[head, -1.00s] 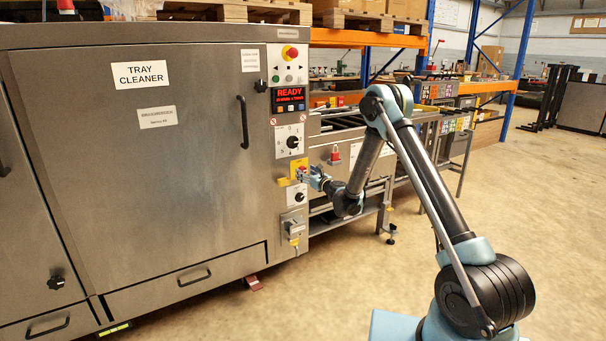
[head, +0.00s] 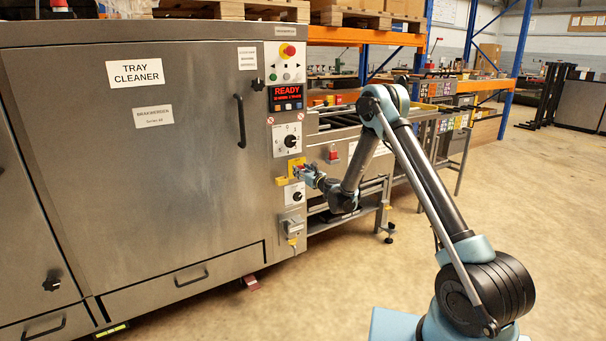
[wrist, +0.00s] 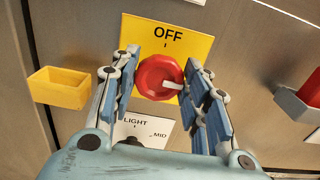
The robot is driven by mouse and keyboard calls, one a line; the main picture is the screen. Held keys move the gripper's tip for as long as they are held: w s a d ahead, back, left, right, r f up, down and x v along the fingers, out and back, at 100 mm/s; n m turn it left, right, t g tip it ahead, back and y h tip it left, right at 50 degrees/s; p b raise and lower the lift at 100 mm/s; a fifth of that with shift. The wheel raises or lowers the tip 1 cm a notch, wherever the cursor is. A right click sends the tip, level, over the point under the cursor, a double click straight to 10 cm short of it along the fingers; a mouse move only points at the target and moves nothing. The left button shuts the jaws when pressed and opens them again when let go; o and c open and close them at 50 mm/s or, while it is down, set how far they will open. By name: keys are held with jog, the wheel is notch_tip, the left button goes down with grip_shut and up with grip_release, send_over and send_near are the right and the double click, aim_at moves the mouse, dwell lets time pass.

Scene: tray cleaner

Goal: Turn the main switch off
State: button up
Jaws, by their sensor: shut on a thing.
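The main switch is a red round knob (wrist: 158,78) on a yellow plate (wrist: 196,48) marked OFF at its top, seen in the wrist view. The knob's white mark points right, away from the OFF tick above. My gripper (wrist: 163,70) has one finger on each side of the knob and is shut on it. In the head view, my gripper (head: 304,172) reaches the yellow plate (head: 292,163) on the tray cleaner's (head: 190,190) right-hand panel. The knob is mostly hidden there.
A yellow box-like part (wrist: 60,88) juts out left of the switch. A LIGHT selector plate (wrist: 152,128) sits just below, partly hidden by my fingers. A red part in a grey holder (wrist: 300,100) is at the right. Open floor (head: 480,200) lies right of my arm.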

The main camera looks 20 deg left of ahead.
jog(key=shift+s+a+f+n, duration=0.1)
jog(key=shift+n, duration=2.85)
jog(key=shift+s+a+f+n, duration=0.1)
jog(key=shift+n, duration=2.9)
jog(key=shift+s+f+n, duration=0.1)
jog(key=shift+n, duration=2.85)
jog(key=o, duration=1)
jog(key=shift+d, duration=0.15)
